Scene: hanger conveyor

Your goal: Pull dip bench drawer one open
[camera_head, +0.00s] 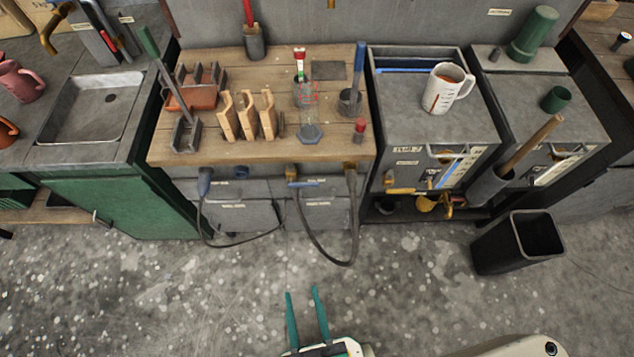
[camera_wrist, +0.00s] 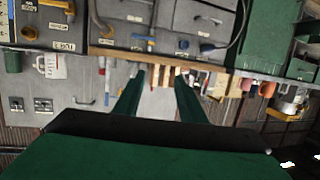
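A wooden-topped bench (camera_head: 205,148) stands in the middle of the head view, with grey drawer fronts below its top. A left drawer front (camera_head: 240,217) and a right drawer front (camera_head: 318,214) look shut, with small labels I cannot read. I cannot tell which is drawer one. The fronts also show upside down at the top of the wrist view, one of them a grey drawer front (camera_wrist: 200,18). My gripper (camera_head: 303,290) is open and empty, its teal fingers apart, over the floor in front of the bench. Its fingers (camera_wrist: 158,80) also show in the wrist view, touching no drawer.
Dark cables (camera_head: 335,260) hang in front of the drawer fronts. Wooden blocks and tools stand on the bench top. A black bin (camera_head: 515,245) stands on the floor to the right. A green cabinet (camera_head: 125,207) is to the left. The floor (camera_head: 170,290) before the bench is clear.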

